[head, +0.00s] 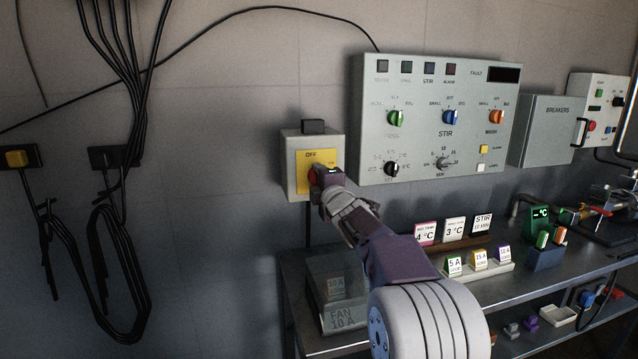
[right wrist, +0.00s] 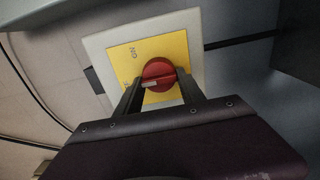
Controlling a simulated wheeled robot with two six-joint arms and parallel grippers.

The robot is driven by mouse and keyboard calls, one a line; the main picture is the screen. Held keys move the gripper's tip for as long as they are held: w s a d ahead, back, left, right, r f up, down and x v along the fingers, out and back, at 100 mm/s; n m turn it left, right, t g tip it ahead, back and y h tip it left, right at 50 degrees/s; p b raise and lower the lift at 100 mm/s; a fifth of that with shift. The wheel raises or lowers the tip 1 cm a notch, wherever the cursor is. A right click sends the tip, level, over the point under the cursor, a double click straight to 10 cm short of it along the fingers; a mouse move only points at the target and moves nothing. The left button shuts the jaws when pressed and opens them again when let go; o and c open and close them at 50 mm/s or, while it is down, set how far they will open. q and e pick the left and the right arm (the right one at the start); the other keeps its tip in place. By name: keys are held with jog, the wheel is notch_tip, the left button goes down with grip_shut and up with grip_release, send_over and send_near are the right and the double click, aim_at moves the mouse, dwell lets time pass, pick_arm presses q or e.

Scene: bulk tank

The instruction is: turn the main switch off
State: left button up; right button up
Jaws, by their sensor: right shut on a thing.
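The main switch is a pale grey box (head: 299,188) on the wall with a yellow plate (head: 327,157) marked OFF at its top. Its red knob (head: 312,178) is mostly hidden behind my right gripper (head: 322,174) in the head view. In the right wrist view, the red knob (right wrist: 158,72) sits between the two dark fingers of my right gripper (right wrist: 159,88), which is shut on it. My left gripper is not in view.
A large control panel (head: 430,135) with knobs and lamps hangs right of the switch, then a breakers box (head: 548,140). Below stands a metal bench (head: 300,285) with cards and small parts. Black cables (head: 118,70) hang on the left wall.

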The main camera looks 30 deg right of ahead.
dwell(0.3)
jog(key=o, duration=1.4)
jog(key=shift+c, duration=0.2)
jog(key=v, duration=0.9)
